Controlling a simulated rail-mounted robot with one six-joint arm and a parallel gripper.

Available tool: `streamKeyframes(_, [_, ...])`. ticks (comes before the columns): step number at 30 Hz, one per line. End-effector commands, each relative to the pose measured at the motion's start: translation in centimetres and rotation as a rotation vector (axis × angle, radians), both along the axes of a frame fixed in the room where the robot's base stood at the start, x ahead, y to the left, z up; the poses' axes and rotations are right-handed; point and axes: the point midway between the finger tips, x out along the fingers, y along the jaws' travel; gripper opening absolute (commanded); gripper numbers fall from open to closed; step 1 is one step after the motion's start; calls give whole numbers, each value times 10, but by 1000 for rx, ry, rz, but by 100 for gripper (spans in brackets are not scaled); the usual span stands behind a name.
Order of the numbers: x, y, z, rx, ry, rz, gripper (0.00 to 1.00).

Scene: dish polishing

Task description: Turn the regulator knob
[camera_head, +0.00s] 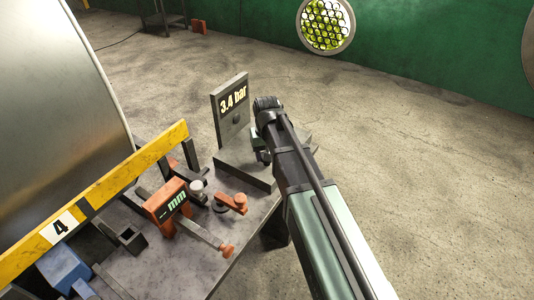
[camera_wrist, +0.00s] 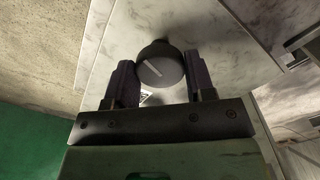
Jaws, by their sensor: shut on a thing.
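The regulator knob (camera_wrist: 160,66) is dark and round with a pale line across its face, seen in the wrist view. My gripper (camera_wrist: 161,78) has one finger on each side of it and is shut on it. In the head view the regulator's grey upright plate (camera_head: 230,118) reads "3.4 bar" and stands on a flat grey base (camera_head: 243,172) near the bench edge. My arm comes in from the lower right, in front of the regulator. It hides the knob and most of the gripper there.
The grey bench (camera_head: 180,262) holds an orange "mm" gauge (camera_head: 167,201), an orange clamp-like part (camera_head: 233,203) and a blue block (camera_head: 65,270). A yellow bar (camera_head: 110,187) marked 4 and a large metal drum (camera_head: 55,90) stand at left. Open floor lies at right.

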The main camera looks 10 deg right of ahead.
Motion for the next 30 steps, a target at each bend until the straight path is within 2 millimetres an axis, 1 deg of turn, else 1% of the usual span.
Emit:
streamKeyframes(6, [0,0,0,0,0,-38,26])
streamKeyframes(18, [0,0,0,0,1,-43,26])
streamKeyframes(19, [0,0,0,0,1,-42,54])
streamKeyframes(23, [0,0,0,0,1,-42,74])
streamKeyframes(30, [0,0,0,0,0,-42,75])
